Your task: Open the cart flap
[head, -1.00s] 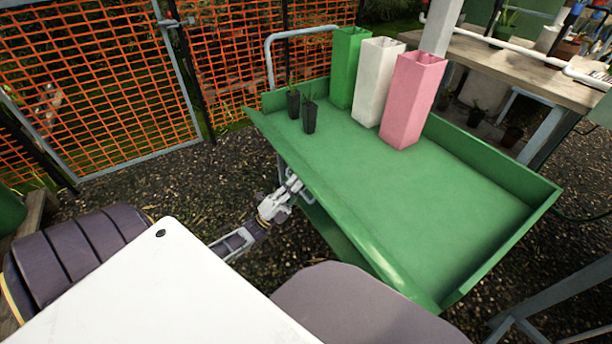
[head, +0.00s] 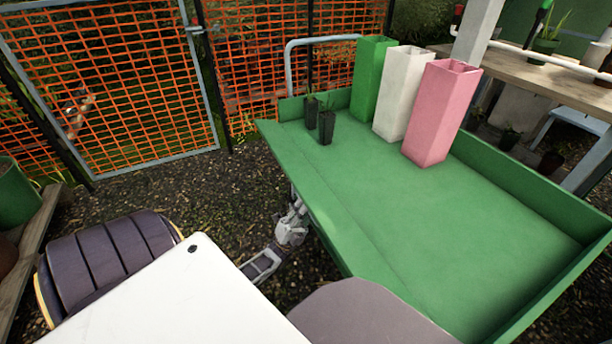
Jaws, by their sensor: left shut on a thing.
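The green cart (head: 450,235) stands in the middle and right of the head view. Its flap (head: 322,205) runs along the near left side and leans outward, almost level with the cart's bed. My left gripper (head: 298,208) is at the flap's outer edge, shut on the flap; the flap's edge partly hides its fingertips. My right gripper is not in view.
On the cart stand a green tube (head: 371,80), a white tube (head: 400,95), a pink tube (head: 438,115) and two small black pots (head: 326,126). An orange mesh fence (head: 110,90) is behind. A wooden bench (head: 545,75) is at the back right. Gravel lies left of the cart.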

